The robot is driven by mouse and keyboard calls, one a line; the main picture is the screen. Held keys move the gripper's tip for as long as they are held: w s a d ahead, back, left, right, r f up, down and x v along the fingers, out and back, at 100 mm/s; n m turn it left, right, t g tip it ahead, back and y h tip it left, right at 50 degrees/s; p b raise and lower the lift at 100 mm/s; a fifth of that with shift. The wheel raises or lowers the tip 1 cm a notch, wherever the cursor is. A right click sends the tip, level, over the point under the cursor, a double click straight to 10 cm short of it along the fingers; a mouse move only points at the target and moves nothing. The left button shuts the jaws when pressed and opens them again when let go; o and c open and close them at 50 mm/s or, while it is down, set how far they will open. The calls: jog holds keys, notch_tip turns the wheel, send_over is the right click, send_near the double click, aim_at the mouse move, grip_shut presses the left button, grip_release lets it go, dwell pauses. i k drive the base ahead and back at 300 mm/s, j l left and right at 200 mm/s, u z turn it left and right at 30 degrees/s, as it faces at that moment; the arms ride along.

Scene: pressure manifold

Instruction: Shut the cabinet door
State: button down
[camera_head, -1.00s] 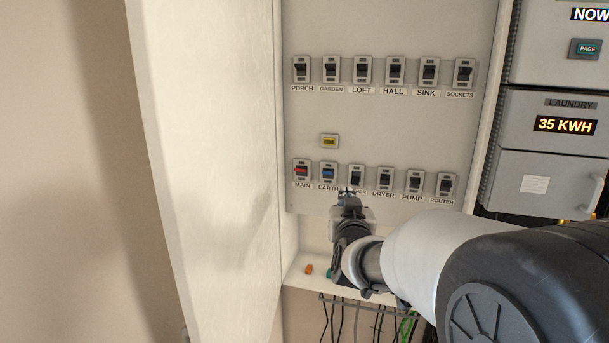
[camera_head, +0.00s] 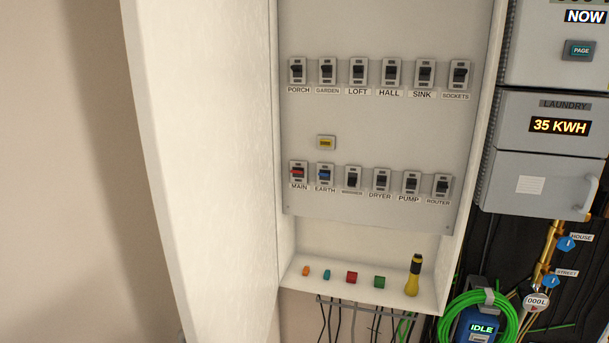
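The cabinet door (camera_head: 205,150) is a tall off-white panel, standing wide open on the left side of the cabinet. Its far edge leans toward me at the left. The cabinet (camera_head: 350,235) is open, with two rows of labelled switches on its grey panel. The upper row runs from PORCH to SOCKETS and the lower from MAIN (camera_head: 298,173) to ROUTER (camera_head: 442,186). A small yellow button (camera_head: 326,143) sits between the rows. No handle shows on the door. My gripper is not in view.
On the cabinet's bottom ledge stand small orange, teal, red (camera_head: 352,278) and green (camera_head: 380,282) pieces and a yellow-black torch-like tool (camera_head: 414,276). At right are grey meter boxes (camera_head: 545,150), brass pipes and a coiled green hose (camera_head: 480,310). Wires hang below the cabinet.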

aim_at(199, 70)
jog(key=j, duration=0.7)
jog(key=k+j+z, duration=0.1)
jog(key=j, duration=0.65)
